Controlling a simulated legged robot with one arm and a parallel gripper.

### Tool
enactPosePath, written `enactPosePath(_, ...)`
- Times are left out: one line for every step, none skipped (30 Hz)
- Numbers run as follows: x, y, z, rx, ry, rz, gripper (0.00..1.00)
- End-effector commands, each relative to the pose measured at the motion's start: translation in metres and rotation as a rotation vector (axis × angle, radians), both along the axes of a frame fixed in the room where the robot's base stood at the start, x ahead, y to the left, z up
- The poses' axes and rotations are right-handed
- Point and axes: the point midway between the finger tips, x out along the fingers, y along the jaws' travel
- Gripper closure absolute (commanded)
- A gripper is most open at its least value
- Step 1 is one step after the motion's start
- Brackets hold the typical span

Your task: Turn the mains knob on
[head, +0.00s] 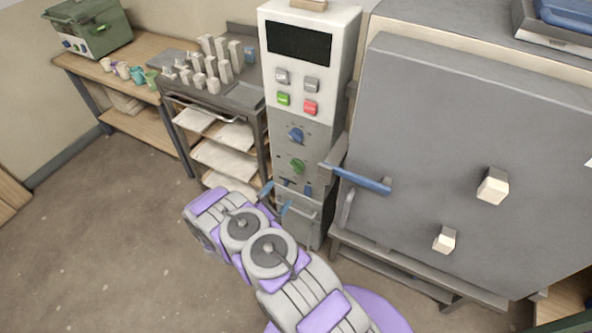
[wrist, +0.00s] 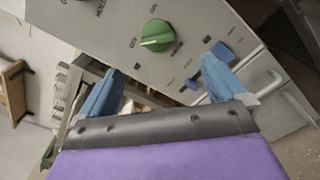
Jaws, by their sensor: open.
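On the grey lower part of the control cabinet are a blue knob (head: 296,135) and a green knob (head: 297,166) below it. The labels are too small to tell surely which is the mains knob. The green knob also shows in the wrist view (wrist: 157,35), with its pointer bar across its face, beyond the gap between my fingers. My gripper (head: 276,199) is open and empty, in front of the cabinet's lower part, below the green knob. Its two blue fingers show in the wrist view (wrist: 160,88), apart from the knob.
Small blue switches (wrist: 222,52) sit below the green knob. A large grey kiln door (head: 430,150) with a blue handle (head: 362,180) stands close on the right. A shelf rack (head: 225,160) stands on the left. Open floor (head: 90,220) lies farther left.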

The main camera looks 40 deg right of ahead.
Motion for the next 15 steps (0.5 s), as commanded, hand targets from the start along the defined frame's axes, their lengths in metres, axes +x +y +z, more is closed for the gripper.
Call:
enactPosePath(0.003,-0.008,0.0,-0.001,-0.002,-0.003,0.02)
enactPosePath(0.005,-0.012,-0.001,0.0,-0.003,-0.003,0.02)
enactPosePath(0.008,-0.017,0.0,-0.001,-0.005,-0.003,0.02)
enactPosePath(0.01,-0.021,0.0,-0.001,-0.004,-0.003,0.02)
enactPosePath(0.011,-0.025,0.0,-0.002,-0.004,-0.004,0.02)
enactPosePath(0.014,-0.031,0.0,-0.002,-0.005,-0.003,0.02)
enactPosePath(0.016,-0.036,0.0,-0.002,-0.005,-0.004,0.02)
enactPosePath(0.018,-0.042,0.0,-0.001,-0.006,-0.004,0.02)
enactPosePath(0.021,-0.049,0.0,0.0,-0.006,-0.004,0.02)
enactPosePath(0.023,-0.054,-0.001,0.002,-0.006,-0.004,0.02)
enactPosePath(0.025,-0.06,-0.001,0.002,-0.007,-0.004,0.02)
enactPosePath(0.027,-0.066,-0.001,0.002,-0.008,-0.004,0.02)
enactPosePath(0.029,-0.072,-0.002,0.004,-0.007,-0.004,0.02)
enactPosePath(0.031,-0.077,-0.002,0.005,-0.005,-0.003,0.02)
enactPosePath(0.034,-0.085,-0.003,0.006,-0.006,-0.004,0.02)
